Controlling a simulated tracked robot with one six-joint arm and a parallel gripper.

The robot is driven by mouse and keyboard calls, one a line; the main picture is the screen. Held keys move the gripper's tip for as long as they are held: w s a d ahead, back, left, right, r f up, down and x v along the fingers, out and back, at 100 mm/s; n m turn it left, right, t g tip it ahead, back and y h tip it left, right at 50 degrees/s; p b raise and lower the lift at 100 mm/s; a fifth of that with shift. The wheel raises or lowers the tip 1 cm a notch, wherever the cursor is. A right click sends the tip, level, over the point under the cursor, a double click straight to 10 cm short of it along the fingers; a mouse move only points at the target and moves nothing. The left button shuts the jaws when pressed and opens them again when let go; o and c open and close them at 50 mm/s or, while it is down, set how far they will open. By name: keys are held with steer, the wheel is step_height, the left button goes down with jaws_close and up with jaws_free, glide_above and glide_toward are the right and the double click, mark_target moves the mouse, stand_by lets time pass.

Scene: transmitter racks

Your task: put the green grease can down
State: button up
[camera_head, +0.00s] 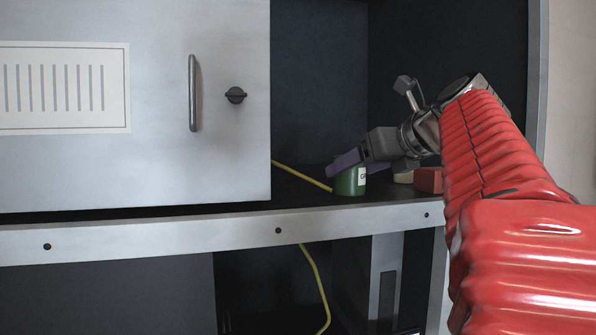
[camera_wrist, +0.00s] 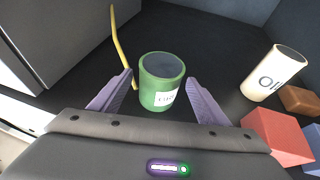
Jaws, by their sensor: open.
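The green grease can (camera_head: 351,182) stands upright on the dark shelf inside the open rack bay, with a white label on its side. In the wrist view the can (camera_wrist: 161,84) sits between the tips of my gripper's purple fingers, with a gap on each side. My gripper (camera_wrist: 163,95) is open and holds nothing. In the head view my gripper (camera_head: 362,163) comes in from the right, and one purple finger hides part of the can.
A cream can marked "OIL" (camera_wrist: 274,73) leans in the wrist view at the right. A red block (camera_wrist: 270,135), a brown block (camera_wrist: 299,99) and a blue block (camera_wrist: 314,137) are near it. A yellow cable (camera_wrist: 121,47) runs left of the can. The grey cabinet door (camera_head: 150,110) bounds the left.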

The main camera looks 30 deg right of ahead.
steer(key=v, duration=0.9)
steer(key=shift+s+r, duration=0.1)
steer(key=shift+s, duration=0.2)
stand_by(0.4)
